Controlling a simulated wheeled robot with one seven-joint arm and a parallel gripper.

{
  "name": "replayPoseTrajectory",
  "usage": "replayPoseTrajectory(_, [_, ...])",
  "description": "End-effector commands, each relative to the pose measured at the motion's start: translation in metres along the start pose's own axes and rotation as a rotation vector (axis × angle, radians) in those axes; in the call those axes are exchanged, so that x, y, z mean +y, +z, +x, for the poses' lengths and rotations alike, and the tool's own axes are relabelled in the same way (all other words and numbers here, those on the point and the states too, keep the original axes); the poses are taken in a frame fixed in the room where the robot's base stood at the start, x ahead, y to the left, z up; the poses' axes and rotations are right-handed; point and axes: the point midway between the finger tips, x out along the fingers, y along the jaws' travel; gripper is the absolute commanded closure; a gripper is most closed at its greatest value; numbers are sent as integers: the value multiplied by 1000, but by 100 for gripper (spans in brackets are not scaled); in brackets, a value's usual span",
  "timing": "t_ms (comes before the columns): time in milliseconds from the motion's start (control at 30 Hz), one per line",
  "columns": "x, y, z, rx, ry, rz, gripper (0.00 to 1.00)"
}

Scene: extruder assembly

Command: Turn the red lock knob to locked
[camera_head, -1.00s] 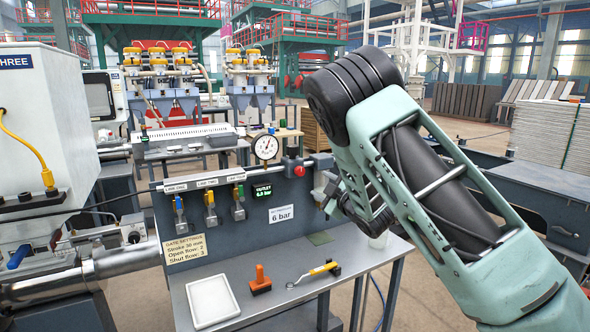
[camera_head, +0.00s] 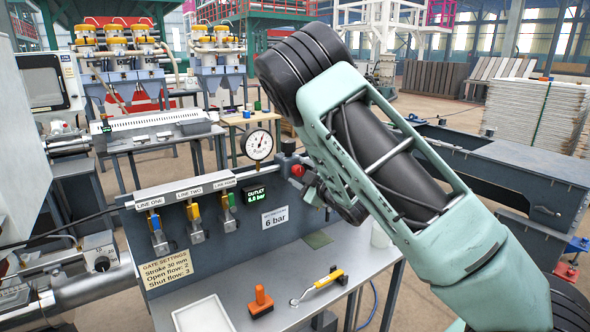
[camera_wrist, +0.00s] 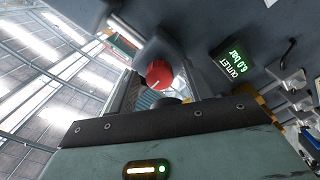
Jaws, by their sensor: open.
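The red lock knob (camera_head: 297,171) sits at the right end of the upright panel, beside the pressure gauge, in the head view. In the wrist view the red knob (camera_wrist: 160,74) faces the camera, with a small pale mark low on its face. My gripper (camera_head: 311,186) is close to the knob's right side in the head view, partly hidden by my arm. In the wrist view my open gripper (camera_wrist: 160,88) has one finger on each side of the knob. I cannot tell whether either finger touches it.
A round gauge (camera_head: 258,145) stands above the panel. Line valves with coloured handles (camera_head: 193,212) are to the left.

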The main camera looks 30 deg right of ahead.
Motion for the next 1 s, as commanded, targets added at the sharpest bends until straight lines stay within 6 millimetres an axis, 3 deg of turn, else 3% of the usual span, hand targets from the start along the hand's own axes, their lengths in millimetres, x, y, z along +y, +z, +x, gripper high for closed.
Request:
replayPoseTrajectory(267, [0,0,0,0,0,0,51])
replayPoseTrajectory(433, [0,0,0,0,0,0,92])
replayPoseTrajectory(467, [0,0,0,0,0,0,95])
replayPoseTrajectory(767, [0,1,-1,-1,2,24,95])
replayPoseTrajectory(1000, [-1,2,-1,0,3,142,95])
